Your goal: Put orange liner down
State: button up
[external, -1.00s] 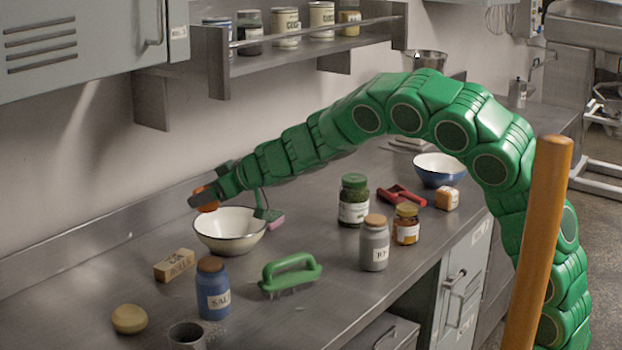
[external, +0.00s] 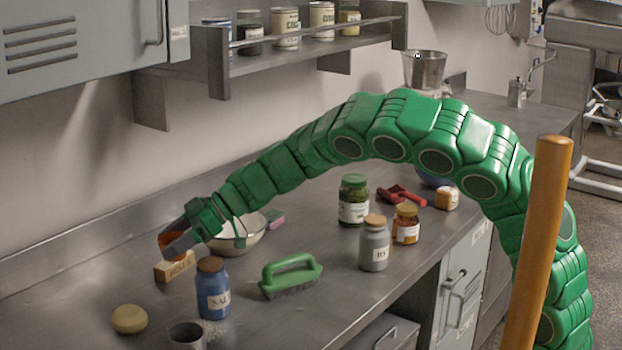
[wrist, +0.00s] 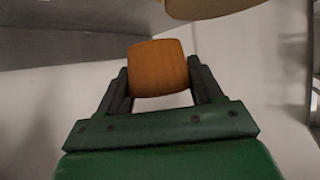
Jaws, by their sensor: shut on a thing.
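The orange liner (external: 169,243) is a small orange piece held between the fingers of my gripper (external: 178,240). In the wrist view the liner (wrist: 158,68) sits between the two dark fingertips, which are shut on it from both sides. In the external view my gripper is above the back left part of the metal counter, just left of the cream bowl (external: 252,242). It hangs over the wooden roll block (external: 176,271) and partly hides it and the bowl. I cannot tell the exact height of the liner above the block.
A blue salt jar (external: 213,290), a green brush (external: 291,273) and a pale round bun (external: 129,319) stand nearby, with a grey cup (external: 187,337) in front. Further right are a grey jar (external: 374,245) and a green-lidded jar (external: 353,202). The counter's left back (external: 70,275) is clear.

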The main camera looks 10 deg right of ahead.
jog(key=w+a+f, duration=0.4)
jog(key=a, duration=0.3)
send_over(135, 292)
jog(key=shift+s+d+f, duration=0.1)
jog(key=shift+f, duration=1.2)
jog(key=shift+d+f, duration=0.1)
jog(key=shift+f, duration=1.2)
jog(key=shift+a+f, duration=0.1)
jog(key=shift+a+f, duration=0.1)
jog(key=shift+f, duration=1.55)
jog(key=shift+f, duration=0.1)
jog(key=o, duration=0.7)
jog(key=shift+c, duration=0.2)
